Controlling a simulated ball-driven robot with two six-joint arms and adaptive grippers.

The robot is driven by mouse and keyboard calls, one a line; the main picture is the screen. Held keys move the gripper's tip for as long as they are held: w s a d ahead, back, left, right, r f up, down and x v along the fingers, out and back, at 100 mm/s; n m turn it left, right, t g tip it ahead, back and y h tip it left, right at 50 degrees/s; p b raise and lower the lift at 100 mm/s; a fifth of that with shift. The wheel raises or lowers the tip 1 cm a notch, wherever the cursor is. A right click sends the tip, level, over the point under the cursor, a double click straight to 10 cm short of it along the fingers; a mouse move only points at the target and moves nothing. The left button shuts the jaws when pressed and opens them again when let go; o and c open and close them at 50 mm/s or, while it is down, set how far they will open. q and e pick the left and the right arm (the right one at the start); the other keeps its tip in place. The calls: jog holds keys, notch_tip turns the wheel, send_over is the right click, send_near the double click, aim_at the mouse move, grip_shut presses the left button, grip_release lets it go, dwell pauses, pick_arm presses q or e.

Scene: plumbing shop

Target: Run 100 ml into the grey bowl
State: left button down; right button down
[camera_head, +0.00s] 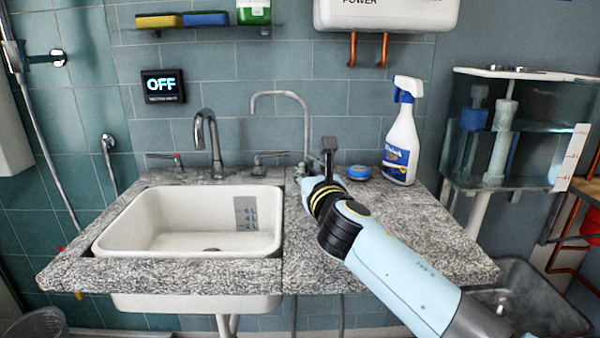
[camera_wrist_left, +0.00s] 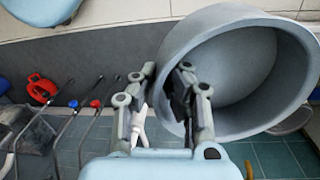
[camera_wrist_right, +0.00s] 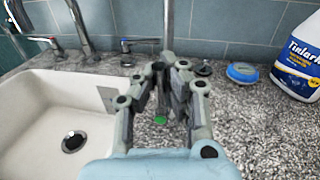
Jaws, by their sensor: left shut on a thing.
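The grey bowl (camera_wrist_left: 228,72) fills the upper right of the left wrist view, tilted, and its visible inside looks empty. My left gripper (camera_wrist_left: 166,72) is shut on its rim; neither shows in the head view. A thin gooseneck spout (camera_head: 282,97) rises behind the counter, right of the sink; its lower part is hidden by my right gripper (camera_head: 329,150). The wall display (camera_head: 162,86) reads OFF.
The white sink (camera_head: 110,238) with a curved tap (camera_head: 208,140) lies left. A blue round tin (camera_head: 358,172) and a spray bottle (camera_head: 401,140) stand behind my right arm. A clear cistern (camera_head: 530,110) stands right. The granite counter's right front (camera_head: 450,255) is free.

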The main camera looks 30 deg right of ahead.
pick_arm(q)
jog(key=shift+f, duration=0.1)
pick_arm(e)
jog(key=shift+f, duration=0.15)
